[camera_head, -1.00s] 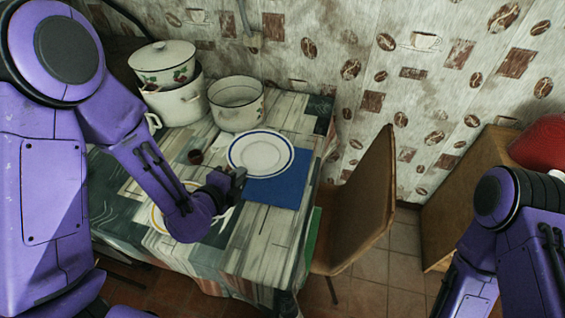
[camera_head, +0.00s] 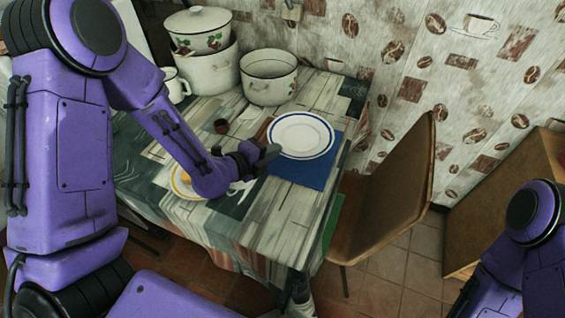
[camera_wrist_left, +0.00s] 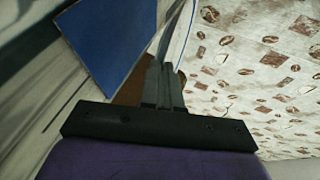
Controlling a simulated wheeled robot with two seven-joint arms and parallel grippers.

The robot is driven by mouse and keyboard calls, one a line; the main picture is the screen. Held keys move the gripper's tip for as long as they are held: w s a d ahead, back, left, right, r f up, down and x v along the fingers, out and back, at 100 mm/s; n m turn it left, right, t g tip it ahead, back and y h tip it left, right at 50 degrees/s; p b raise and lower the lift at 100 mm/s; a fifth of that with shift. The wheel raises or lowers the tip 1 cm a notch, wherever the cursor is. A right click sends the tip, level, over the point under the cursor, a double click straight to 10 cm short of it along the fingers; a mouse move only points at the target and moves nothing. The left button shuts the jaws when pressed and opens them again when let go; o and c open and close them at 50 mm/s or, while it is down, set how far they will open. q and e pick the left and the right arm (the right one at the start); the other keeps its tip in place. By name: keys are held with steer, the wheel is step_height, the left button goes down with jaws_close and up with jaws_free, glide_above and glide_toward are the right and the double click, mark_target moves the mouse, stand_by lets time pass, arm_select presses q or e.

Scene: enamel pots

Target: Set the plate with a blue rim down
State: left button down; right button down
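The white plate with a blue rim (camera_head: 301,135) shows over the far part of the blue mat (camera_head: 304,174). My left gripper (camera_head: 270,153) is at the plate's near left edge. In the left wrist view its two fingers (camera_wrist_left: 164,84) are close together on the plate's rim (camera_wrist_left: 181,32), which shows nearly edge-on. The blue mat (camera_wrist_left: 112,38) lies to the left of the rim there. I cannot tell whether the plate's underside touches the table. My right gripper is out of view; only part of my right arm shows at the lower right.
A yellow-rimmed plate (camera_head: 182,183) is partly hidden by my left arm. An open enamel pot (camera_head: 268,77) and a stacked lidded pot (camera_head: 198,30) stand behind. A chair (camera_head: 385,205) is at the table's right.

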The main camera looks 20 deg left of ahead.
arm_select(q)
glide_above(282, 167)
step_height(282, 167, down, 5)
steer(key=shift+a+f, duration=0.1)
steer(key=shift+f, duration=0.05)
step_height(282, 167, down, 3)
steer(key=shift+w+r, duration=0.1)
steer(key=shift+w, duration=0.05)
steer(key=shift+f, duration=0.3)
steer(key=c, duration=1.7)
jaws_free()
steer(key=shift+f, duration=0.15)
steer(key=shift+o, duration=0.2)
